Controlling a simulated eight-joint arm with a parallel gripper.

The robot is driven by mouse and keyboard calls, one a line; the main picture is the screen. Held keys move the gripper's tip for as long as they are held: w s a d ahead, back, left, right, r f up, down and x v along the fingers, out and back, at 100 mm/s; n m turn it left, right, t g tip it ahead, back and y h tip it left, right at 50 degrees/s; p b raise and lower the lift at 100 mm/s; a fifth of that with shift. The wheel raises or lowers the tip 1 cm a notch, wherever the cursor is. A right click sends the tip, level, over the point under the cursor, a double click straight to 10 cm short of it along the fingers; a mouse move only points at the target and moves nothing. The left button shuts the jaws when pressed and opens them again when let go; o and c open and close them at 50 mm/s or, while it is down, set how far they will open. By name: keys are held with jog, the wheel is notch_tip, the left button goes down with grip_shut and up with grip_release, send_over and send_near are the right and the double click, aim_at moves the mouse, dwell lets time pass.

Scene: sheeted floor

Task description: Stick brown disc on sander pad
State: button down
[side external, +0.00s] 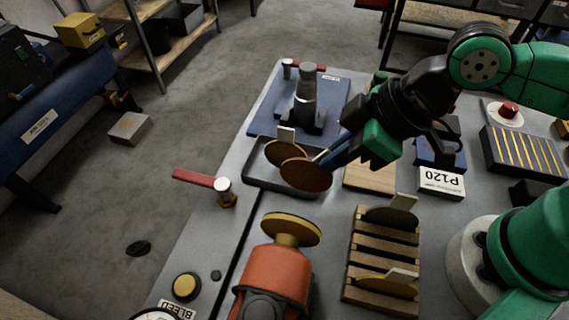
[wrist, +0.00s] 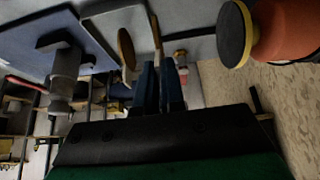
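The brown disc (side external: 306,175) hangs tilted at my gripper (side external: 328,160), its pale tab between the fingertips. In the wrist view my gripper (wrist: 159,72) has its fingers close together around the tab, and the held brown disc (wrist: 155,28) shows nearly edge-on.
Another tabbed disc (side external: 278,150) stands behind at the dark tray (side external: 256,180). A slatted wooden rack (side external: 354,250) right of the sander holds a dark disc (side external: 392,217) and a yellow disc (side external: 385,287). A red-handled valve (side external: 222,188) stands at left. A grey stand (side external: 305,100) is at the back.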

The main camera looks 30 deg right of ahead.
jog(key=shift+s+a, duration=2.05)
jog(key=shift+s, duration=0.05)
jog(key=shift+s+a, duration=0.55)
dwell(0.4)
jog(key=c, duration=0.9)
grip_release()
